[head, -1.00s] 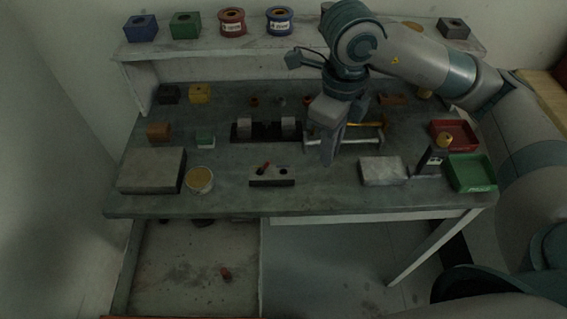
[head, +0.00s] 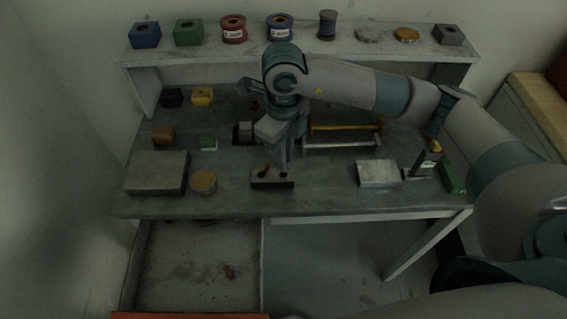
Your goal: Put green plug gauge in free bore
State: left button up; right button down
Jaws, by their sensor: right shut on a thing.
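A dark block with bores (head: 258,183) lies near the front of the bench. A small red-orange plug (head: 266,170) stands at its left bore. My right gripper (head: 281,168) is over the right part of the block, pointing down, and is shut. What it holds is mostly hidden and too dark to tell by colour; I take it to be the green plug gauge, which I see nowhere else. I cannot tell whether its tip is above or inside the free bore, which the fingers hide. My left gripper is not in view.
A grey slab (head: 157,172) and a round tin (head: 203,182) lie left of the block. A pale plate (head: 378,173) and a green tray (head: 452,178) are at the right.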

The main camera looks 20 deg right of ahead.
jog(key=shift+f+p, duration=1)
jog(key=shift+f, duration=1)
jog(key=shift+f, duration=0.15)
jog(key=c, duration=1.8)
grip_release()
jog(key=shift+o, duration=0.2)
